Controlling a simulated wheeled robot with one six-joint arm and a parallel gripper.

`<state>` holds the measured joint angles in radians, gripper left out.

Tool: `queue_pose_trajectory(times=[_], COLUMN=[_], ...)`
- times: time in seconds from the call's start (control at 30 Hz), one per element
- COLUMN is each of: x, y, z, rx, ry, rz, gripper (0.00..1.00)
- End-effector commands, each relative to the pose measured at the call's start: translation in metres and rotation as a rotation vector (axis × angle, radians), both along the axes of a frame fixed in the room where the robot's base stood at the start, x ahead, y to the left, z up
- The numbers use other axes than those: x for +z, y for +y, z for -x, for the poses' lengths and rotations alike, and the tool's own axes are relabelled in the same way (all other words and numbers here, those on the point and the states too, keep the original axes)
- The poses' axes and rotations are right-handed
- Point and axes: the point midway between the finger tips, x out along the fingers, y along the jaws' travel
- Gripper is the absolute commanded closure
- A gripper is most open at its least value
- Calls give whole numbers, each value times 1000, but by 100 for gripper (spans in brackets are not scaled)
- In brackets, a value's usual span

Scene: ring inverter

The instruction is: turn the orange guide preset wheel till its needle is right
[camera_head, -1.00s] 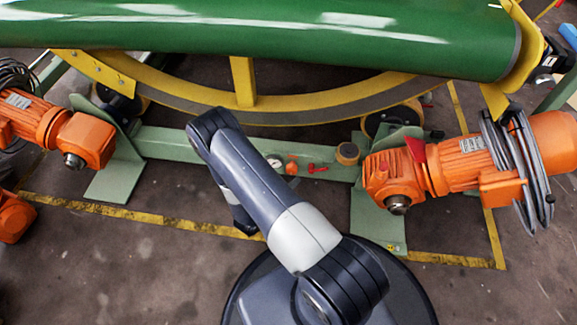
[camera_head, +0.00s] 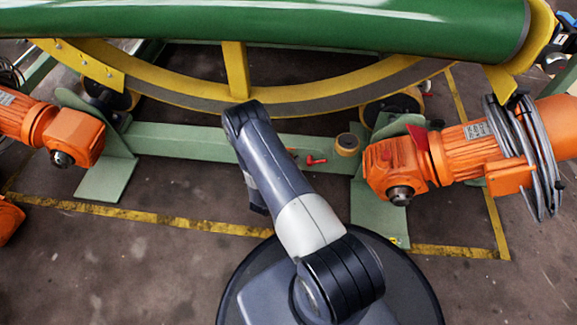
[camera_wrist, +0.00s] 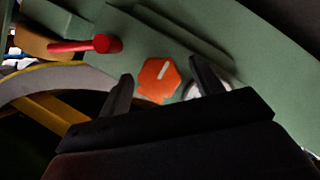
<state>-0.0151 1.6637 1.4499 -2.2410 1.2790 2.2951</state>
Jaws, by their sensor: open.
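The orange wheel (camera_wrist: 158,80) is a faceted knob with a pale line across its face, mounted on the green beam. My gripper (camera_wrist: 161,72) is open, with one finger on each side of the wheel in the wrist view. I cannot tell whether the fingers touch it. A round pale gauge (camera_wrist: 192,91) sits right of the wheel, mostly hidden behind the right finger; its needle cannot be read. In the head view my arm covers the gauge and most of the wheel, and my fingers do not show.
A red lever (camera_wrist: 85,46) sticks out left of the wheel in the wrist view; it also shows on the green beam (camera_head: 180,140) in the head view (camera_head: 316,160). Orange motors stand at left (camera_head: 70,137) and right (camera_head: 395,170). A yellow ring (camera_head: 235,75) curves above the beam.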

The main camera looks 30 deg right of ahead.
Motion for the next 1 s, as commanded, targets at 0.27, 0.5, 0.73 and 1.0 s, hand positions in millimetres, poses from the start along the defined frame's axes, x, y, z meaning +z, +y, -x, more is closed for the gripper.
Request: queue_pose_trajectory(times=[0.27, 0.5, 0.73, 1.0], x=[-2, -2, -2, -2], y=[-8, -8, -8, -8], z=[-7, -7, -7, -7], rx=[1, 1, 0, 0], ry=[0, 0, 1, 1], rz=[1, 1, 1, 1], gripper=[38, 44, 63, 82])
